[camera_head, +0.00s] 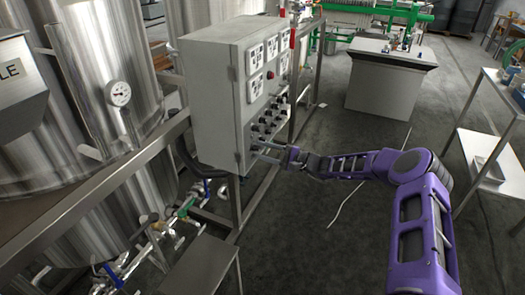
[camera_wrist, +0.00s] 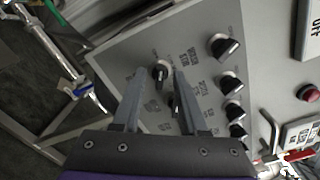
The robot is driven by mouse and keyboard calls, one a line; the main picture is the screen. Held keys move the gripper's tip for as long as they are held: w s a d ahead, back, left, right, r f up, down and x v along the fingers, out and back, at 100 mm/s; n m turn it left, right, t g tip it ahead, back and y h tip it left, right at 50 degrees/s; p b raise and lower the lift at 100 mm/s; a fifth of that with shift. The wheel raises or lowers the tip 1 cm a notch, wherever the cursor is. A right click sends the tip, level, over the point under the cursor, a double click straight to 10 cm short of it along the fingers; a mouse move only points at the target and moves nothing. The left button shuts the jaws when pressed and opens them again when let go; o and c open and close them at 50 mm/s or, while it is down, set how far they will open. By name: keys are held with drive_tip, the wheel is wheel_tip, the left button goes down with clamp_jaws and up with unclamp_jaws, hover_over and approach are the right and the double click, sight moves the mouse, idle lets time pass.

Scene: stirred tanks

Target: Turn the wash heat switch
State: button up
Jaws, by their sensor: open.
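The grey control box (camera_head: 215,95) carries several black switches (camera_head: 268,122) low on its front face. My gripper (camera_head: 256,151) is at the lower part of that face. In the wrist view my gripper (camera_wrist: 159,75) is open, its two grey fingers pointing at the panel. A black switch knob (camera_wrist: 160,74) shows between the fingertips. Another knob (camera_wrist: 175,105) shows lower between the fingers, partly hidden by the right one. The small labels are too blurred to tell which one is the wash heat switch. I cannot tell whether the fingers touch the knob.
A row of several similar knobs (camera_wrist: 226,46) runs close to the right of my fingers. A red button (camera_wrist: 308,93) is farther right. Steel tanks (camera_head: 100,60) and a metal frame (camera_head: 238,205) stand left and below. The floor (camera_head: 330,120) right of the box is open.

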clamp_jaws()
drive_tip(key=shift+m, duration=0.3)
idle(0.3)
drive_tip(key=m+b, duration=0.1)
drive_tip(key=m, duration=0.2)
drive_tip(key=shift+m+b, duration=0.55)
drive_tip(key=shift+m, duration=1.45)
unclamp_jaws()
